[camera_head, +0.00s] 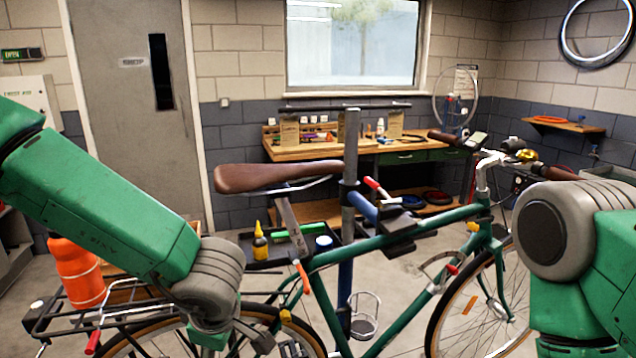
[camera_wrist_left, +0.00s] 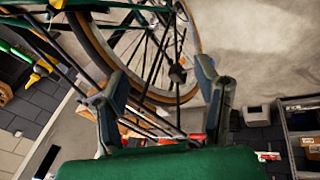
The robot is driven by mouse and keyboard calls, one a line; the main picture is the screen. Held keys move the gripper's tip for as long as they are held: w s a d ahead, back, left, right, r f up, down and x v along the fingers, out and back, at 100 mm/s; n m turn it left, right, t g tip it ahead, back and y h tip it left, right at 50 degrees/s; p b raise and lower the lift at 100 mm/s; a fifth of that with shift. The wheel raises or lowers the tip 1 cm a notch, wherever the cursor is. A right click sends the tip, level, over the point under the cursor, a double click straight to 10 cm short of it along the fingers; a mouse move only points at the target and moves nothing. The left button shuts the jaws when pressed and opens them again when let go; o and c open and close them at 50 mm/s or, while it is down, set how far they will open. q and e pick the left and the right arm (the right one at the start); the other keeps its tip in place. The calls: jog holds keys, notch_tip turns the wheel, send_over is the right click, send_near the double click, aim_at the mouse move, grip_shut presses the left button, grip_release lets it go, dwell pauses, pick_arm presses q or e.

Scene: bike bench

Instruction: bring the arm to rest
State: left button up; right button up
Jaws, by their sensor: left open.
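My left arm (camera_head: 110,215) comes in from the left in the head view and bends down at its grey joint, in front of the bicycle's rear rack. The bicycle's rear wheel (camera_wrist_left: 97,50) shows beyond the fingers. My right arm (camera_head: 585,250) is at the right edge of the head view; its gripper is out of the picture.
The green bicycle (camera_head: 400,243) is clamped in a repair stand (camera_head: 350,150). An orange bottle (camera_head: 76,272) stands by the rear rack (camera_head: 60,322). A tray (camera_head: 290,243) with a yellow bottle (camera_head: 260,243) is behind the bike. A workbench (camera_head: 400,157) stands under the window.

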pick_arm(q)
jog(key=s+a+f+m+b, duration=0.35)
jog(key=s+f+m, duration=0.2)
jog(key=f, duration=0.65)
jog(key=s+a+f+m+b, duration=0.2)
jog(key=s+a+f+m, duration=0.3)
jog(key=f, duration=0.7)
jog(key=s+a+f+m+g+h+b, duration=0.1)
jog(key=s+f+m+b, duration=0.1)
jog(key=s, duration=0.6)
jog(key=s+a+f+m+g+h+b, duration=0.1)
jog(key=s+f+m, duration=0.3)
jog(key=s, duration=0.5)
notch_tip(320, 180, down, 2)
jog(key=shift+s+a+f+g+b, duration=0.1)
jog(key=shift+s+a+g+b, duration=0.15)
jog(key=shift+a+g+b, duration=0.35)
pick_arm(e)
notch_tip(320, 180, down, 11)
jog(key=shift+d+r, duration=0.15)
jog(key=shift+r, duration=0.05)
pick_arm(q)
jog(key=shift+d, duration=0.25)
jog(key=shift+w, duration=0.15)
